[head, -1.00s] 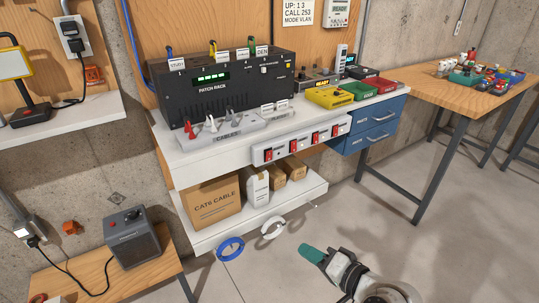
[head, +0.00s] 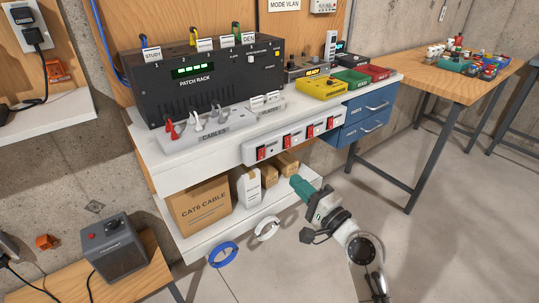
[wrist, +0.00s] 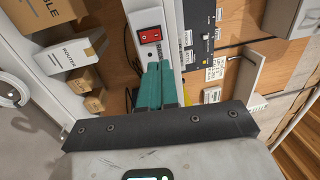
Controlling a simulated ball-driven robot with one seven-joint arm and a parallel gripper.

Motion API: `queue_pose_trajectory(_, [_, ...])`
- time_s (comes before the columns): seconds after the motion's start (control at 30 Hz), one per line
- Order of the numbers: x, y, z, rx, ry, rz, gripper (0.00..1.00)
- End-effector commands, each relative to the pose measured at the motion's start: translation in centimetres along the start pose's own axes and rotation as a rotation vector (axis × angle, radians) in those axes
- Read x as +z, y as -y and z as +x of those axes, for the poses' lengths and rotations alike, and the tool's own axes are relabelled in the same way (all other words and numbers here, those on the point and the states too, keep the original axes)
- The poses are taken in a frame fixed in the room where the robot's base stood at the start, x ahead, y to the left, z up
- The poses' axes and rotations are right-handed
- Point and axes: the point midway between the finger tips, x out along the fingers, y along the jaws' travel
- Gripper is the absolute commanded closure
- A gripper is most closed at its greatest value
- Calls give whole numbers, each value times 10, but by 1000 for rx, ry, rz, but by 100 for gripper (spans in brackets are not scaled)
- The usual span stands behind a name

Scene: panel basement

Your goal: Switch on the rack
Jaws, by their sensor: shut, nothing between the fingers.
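The black patch rack (head: 205,85) stands on the white bench in the head view, with lit green indicators and coloured cables plugged on top. A grey power strip (head: 272,153) with several red rocker switches runs along the bench's front edge. Its leftmost switch (head: 261,153) and rightmost switch (head: 330,122) are clear to see. My gripper (head: 295,182), with green fingers, is shut and empty in front of the lower shelf, below the strip. In the wrist view my gripper (wrist: 160,68) points towards the strip, with one red switch (wrist: 150,36) just beyond the fingertips. Contact is not visible.
A cable tray (head: 208,133) and yellow, green and red bins (head: 321,88) stand on the bench. The lower shelf holds a CAT6 cable box (head: 200,206) and smaller boxes. Blue drawers (head: 368,118) hang at right. The floor at right is clear.

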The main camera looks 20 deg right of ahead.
Motion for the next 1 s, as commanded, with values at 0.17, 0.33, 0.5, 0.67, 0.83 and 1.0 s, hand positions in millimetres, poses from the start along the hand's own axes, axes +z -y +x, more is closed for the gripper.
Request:
queue_pose_trajectory(0.17, [1, 3, 36, -1, 3, -3, 100])
queue_pose_trajectory(0.33, [1, 2, 70, -1, 3, -1, 100])
queue_pose_trajectory(0.5, [1, 2, 98, -1, 3, -2, 100])
queue_pose_trajectory(0.67, [1, 1, 115, -1, 1, -1, 100])
queue_pose_trajectory(0.83, [1, 0, 122, 0, 2, -1, 100])
queue_pose_trajectory(1.0, [1, 0, 123, 0, 1, -1, 100])
